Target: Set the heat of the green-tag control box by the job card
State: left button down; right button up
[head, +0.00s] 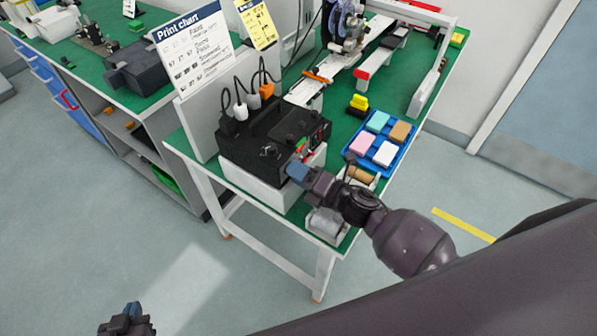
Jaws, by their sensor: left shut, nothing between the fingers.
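A black control box (262,137) sits on a white block near the front corner of the green-topped table. Its front has small coloured parts, with a little green and red at the right end; the tag and heat setting are too small to read. My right gripper (297,172), with blue fingertips, is at the box's front face; I cannot tell whether it touches, or whether it is open. My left gripper (132,308) is shut and empty, low at the bottom left, away from the table. A yellow printed card (257,24) stands behind; I cannot tell whether it is the job card.
A white "Print chart" board (194,47) stands left of the box. White and orange plugs with black cables rise behind the box. A blue tray (366,159) of coloured blocks and a cylindrical roll (361,176) lie to its right. Open floor lies in front.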

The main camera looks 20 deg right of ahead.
jog(key=b+v, duration=0.1)
jog(key=v, duration=0.9)
jog(key=shift+s+d, duration=0.25)
jog(key=shift+s, duration=0.1)
dwell(0.3)
